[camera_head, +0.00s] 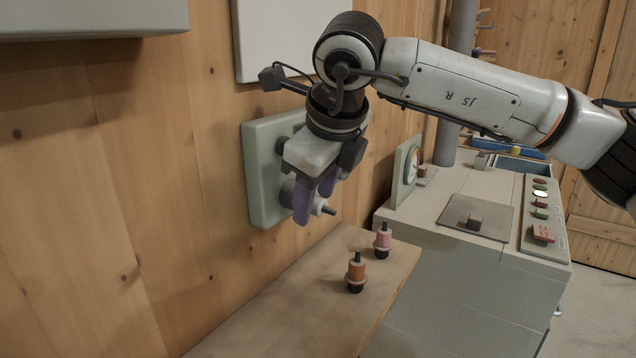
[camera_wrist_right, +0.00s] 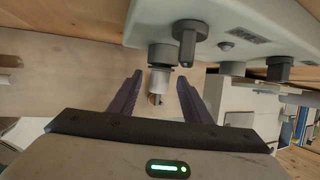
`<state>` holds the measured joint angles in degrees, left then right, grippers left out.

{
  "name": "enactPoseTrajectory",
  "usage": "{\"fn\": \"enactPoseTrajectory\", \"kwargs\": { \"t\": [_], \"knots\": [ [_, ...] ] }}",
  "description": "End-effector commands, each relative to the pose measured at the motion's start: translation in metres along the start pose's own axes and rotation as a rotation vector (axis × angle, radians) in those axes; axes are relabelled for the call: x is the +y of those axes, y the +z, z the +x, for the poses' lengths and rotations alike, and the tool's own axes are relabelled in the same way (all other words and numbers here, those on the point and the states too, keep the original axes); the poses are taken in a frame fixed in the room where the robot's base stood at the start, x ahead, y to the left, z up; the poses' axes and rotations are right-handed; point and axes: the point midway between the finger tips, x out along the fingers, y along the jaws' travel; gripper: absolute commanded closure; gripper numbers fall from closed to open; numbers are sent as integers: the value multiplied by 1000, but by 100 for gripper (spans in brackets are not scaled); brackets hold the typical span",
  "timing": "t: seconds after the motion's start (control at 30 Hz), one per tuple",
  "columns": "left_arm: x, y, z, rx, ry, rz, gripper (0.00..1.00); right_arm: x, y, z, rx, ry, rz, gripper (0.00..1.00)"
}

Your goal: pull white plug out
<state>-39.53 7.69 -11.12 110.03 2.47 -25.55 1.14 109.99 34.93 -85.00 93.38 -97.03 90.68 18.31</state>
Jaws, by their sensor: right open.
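The white plug (camera_head: 319,206) sits in a grey round socket on the pale green wall box (camera_head: 262,190). In the right wrist view the white plug (camera_wrist_right: 159,80) points out from the socket (camera_wrist_right: 160,56), with a dark pin at its free end. My right gripper (camera_head: 313,203) is at the plug with its purple fingers apart. In the right wrist view the fingers of my right gripper (camera_wrist_right: 159,88) stand on either side of the plug, with gaps showing. The fingers partly hide the plug and socket in the head view. My left gripper is not in view.
An orange plug (camera_head: 356,272) and a pink plug (camera_head: 383,239) stand upright on the wooden shelf (camera_head: 300,300) below. A dark knob (camera_wrist_right: 188,38) sits close beside the socket. A grey control console (camera_head: 470,210) stands to the right. The shelf's near part is clear.

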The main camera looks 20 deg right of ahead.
Motion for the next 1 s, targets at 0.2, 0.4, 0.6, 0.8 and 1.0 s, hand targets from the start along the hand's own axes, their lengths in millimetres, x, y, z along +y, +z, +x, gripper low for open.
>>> {"fn": "enactPoseTrajectory", "kwargs": {
  "t": [0.2, 0.4, 0.6, 0.8, 1.0],
  "knots": [
    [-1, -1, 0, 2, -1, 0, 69, 0, 0, 1, 0, 0, 1, 56],
    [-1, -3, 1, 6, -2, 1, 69, 0, 0, 1, 0, 1, 0, 84],
    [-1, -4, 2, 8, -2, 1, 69, 0, 0, 1, 0, 1, 1, 93],
    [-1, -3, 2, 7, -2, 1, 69, 0, 0, 0, -1, 0, 1, 100],
    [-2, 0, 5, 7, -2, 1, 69, 0, -5, 0, 0, 1, 2, 100]
  ]
}}
